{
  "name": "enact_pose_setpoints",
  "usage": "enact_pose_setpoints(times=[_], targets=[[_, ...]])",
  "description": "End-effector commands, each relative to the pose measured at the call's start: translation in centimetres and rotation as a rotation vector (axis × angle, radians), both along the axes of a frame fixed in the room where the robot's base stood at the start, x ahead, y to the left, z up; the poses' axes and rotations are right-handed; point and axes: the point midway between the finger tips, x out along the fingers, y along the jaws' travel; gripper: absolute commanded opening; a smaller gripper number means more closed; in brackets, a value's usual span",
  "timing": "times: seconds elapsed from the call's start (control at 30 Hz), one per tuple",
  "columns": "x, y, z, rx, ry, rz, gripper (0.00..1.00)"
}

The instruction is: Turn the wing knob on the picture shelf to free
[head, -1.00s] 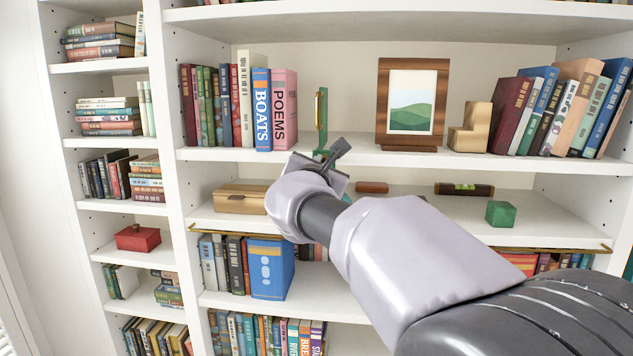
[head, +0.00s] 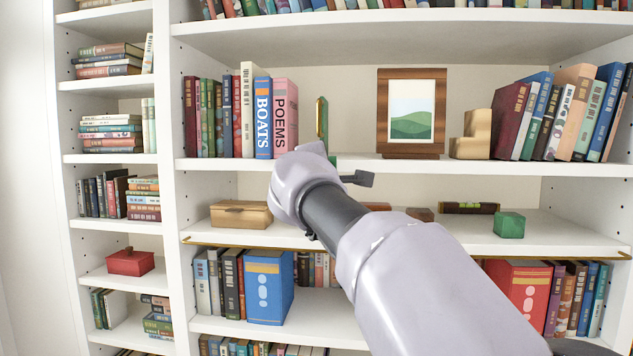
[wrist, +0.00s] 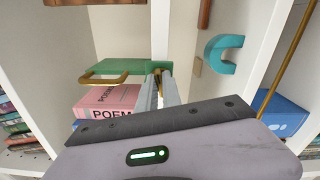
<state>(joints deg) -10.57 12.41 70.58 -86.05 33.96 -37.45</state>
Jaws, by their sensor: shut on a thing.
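A green upright plate with a brass bar handle (head: 322,118) stands on the picture shelf, right of the pink POEMS book. In the wrist view the plate (wrist: 130,69) lies sideways, and a small brass piece, apparently the wing knob (wrist: 158,73), shows at its base. My gripper (wrist: 160,84) is shut on this brass piece, one grey finger on each side. The fingers hide most of it, so I cannot tell its angle. In the head view my wrist hides the fingers and the knob.
The picture shelf (head: 240,164) also holds a framed landscape (head: 412,113), a wooden block (head: 472,135) and books at both ends. Below are a wooden box (head: 241,214) and a green block (head: 509,225). The wrist view shows a teal arch (wrist: 224,54).

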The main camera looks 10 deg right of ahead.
Motion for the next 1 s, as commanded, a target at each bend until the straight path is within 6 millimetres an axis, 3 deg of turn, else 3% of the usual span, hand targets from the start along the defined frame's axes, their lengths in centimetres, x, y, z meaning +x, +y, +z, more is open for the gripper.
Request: enact_pose_setpoints(times=[0.43, 1.0], targets=[[-0.01, -0.03, -0.21, 0.216, -0.069, -0.001, 0.0], [-0.01, -0.03, -0.08, 0.254, -0.083, -0.001, 0.0]])
